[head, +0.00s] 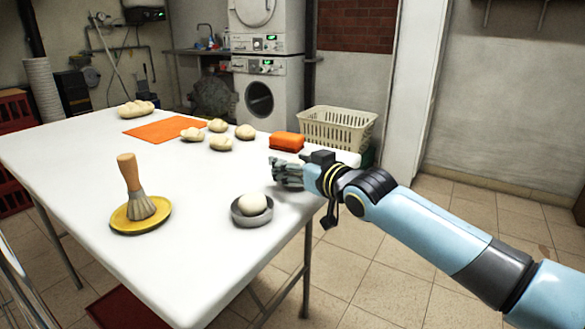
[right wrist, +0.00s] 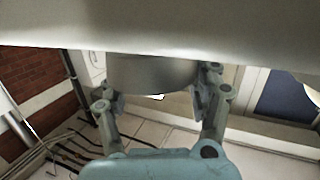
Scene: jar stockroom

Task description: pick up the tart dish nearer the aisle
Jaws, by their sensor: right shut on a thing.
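A small grey round dish (head: 252,217) with a pale ball (head: 252,204) in it stands on the white table (head: 85,165) near its right edge. My right gripper (head: 285,173) is over the table's right side, beyond this dish and apart from it. In the right wrist view the fingers (right wrist: 158,104) are shut on the sides of a grey curved thing (right wrist: 150,74), which looks like a tart dish. My left gripper is not in view.
A brush (head: 139,206) stands on a yellow plate (head: 139,220) at the left. Several dough pieces (head: 221,143), an orange mat (head: 163,129) and an orange block (head: 286,141) lie farther back. A cream basket (head: 340,130) stands beyond the table. The tiled floor at the right is free.

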